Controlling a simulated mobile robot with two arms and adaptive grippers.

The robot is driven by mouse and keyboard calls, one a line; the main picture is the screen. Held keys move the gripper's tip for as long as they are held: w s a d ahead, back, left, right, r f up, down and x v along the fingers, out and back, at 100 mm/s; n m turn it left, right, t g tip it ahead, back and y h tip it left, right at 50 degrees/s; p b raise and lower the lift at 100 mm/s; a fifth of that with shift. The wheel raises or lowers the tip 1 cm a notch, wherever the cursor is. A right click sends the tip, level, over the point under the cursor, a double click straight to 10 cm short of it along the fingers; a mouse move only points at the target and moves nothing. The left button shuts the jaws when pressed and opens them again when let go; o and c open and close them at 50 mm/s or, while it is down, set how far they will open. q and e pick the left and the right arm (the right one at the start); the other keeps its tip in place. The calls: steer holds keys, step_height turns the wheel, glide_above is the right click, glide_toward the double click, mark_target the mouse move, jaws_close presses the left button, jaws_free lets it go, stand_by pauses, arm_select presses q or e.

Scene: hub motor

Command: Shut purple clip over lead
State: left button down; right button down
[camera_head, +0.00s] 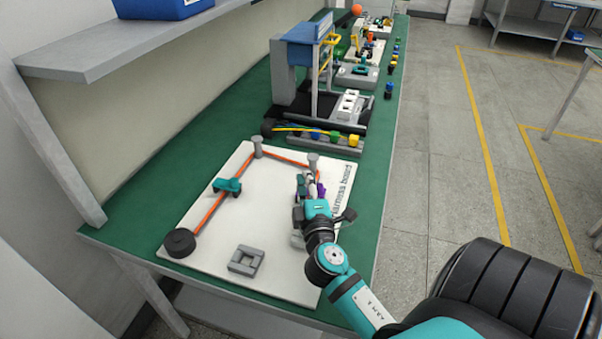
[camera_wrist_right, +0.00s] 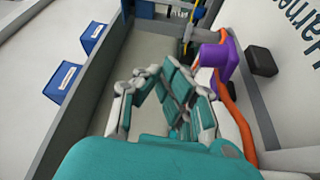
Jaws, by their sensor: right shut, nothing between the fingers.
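The purple clip (camera_head: 321,190) is at the right side of the white harness board, mostly hidden behind my right gripper (camera_head: 307,183). In the right wrist view the purple clip (camera_wrist_right: 220,56) stands beside the fingers, next to the orange lead (camera_wrist_right: 238,120). I cannot tell whether its top is shut over the lead. In the head view the orange lead (camera_head: 284,159) runs around two grey posts. My right gripper also shows in the wrist view (camera_wrist_right: 160,74), with its fingers shut and empty, apart from the purple part. My left gripper is not in view.
The white board (camera_head: 205,245) also bears a teal clip (camera_head: 228,186) on the lead, a black round piece (camera_head: 180,242) and a grey square fixture (camera_head: 246,260). A rack with coloured connectors (camera_head: 335,138) stands behind it. A shelf (camera_head: 130,55) is at left.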

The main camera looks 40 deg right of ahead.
steer(key=shift+s+d+f, duration=0.15)
steer(key=shift+s+d, duration=0.05)
steer(key=shift+s, duration=0.1)
stand_by(0.5)
